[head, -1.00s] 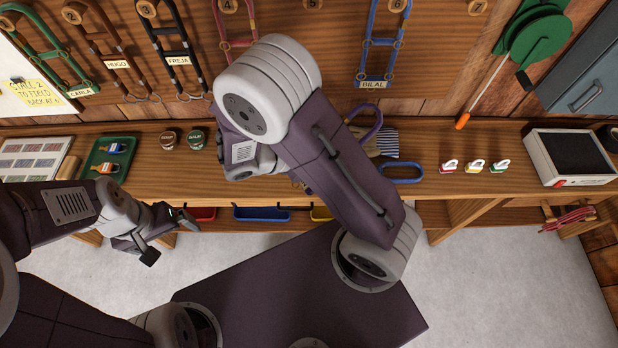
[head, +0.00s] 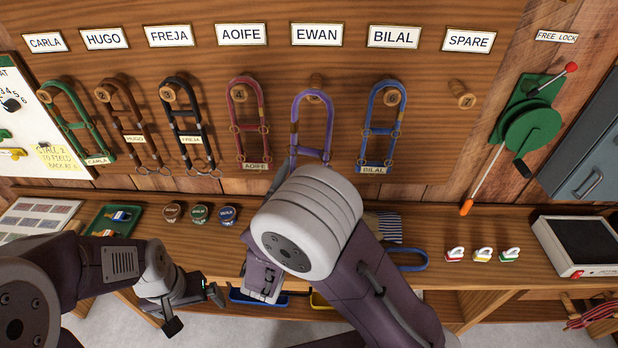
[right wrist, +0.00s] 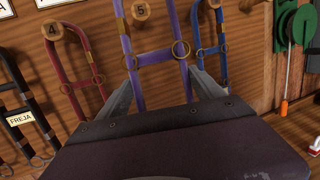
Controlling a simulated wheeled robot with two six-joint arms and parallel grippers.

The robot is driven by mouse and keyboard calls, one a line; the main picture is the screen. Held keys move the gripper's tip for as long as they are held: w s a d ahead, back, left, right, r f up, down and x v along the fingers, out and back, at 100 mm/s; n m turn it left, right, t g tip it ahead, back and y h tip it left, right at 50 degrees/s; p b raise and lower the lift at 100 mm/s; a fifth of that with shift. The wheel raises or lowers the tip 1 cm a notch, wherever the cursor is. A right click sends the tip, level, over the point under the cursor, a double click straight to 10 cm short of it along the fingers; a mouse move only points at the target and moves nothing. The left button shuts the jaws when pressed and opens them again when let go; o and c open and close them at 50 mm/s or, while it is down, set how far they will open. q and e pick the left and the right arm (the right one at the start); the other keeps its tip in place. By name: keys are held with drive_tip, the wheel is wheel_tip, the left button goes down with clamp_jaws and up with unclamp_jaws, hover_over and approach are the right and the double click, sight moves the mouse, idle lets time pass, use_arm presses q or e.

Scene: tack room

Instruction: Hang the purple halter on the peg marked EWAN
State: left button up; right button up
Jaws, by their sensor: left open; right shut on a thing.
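The purple halter (head: 325,128) hangs upright in front of the board below the EWAN label (head: 316,35). Its top loop is at the wooden peg (head: 316,79) there; I cannot tell whether the loop is around the peg or in front of it. In the right wrist view the halter (right wrist: 127,52) has straps on both sides of the peg numbered 5 (right wrist: 140,11). My left gripper (head: 196,306) is open and empty, low at the bench's front.
A red halter (head: 251,125) and a blue halter (head: 379,131) hang close on either side. The SPARE peg (head: 462,88) is bare. A green lever device (head: 528,128) is at right.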

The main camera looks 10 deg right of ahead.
drive_tip(key=w+d+f, duration=0.1)
drive_tip(key=w+d, duration=0.1)
drive_tip(key=w, duration=0.7)
drive_tip(key=shift+d+f+b, duration=0.25)
drive_tip(key=shift+d+b, duration=0.1)
drive_tip(key=shift+b, duration=0.1)
drive_tip(key=shift+w, duration=0.1)
idle(0.5)
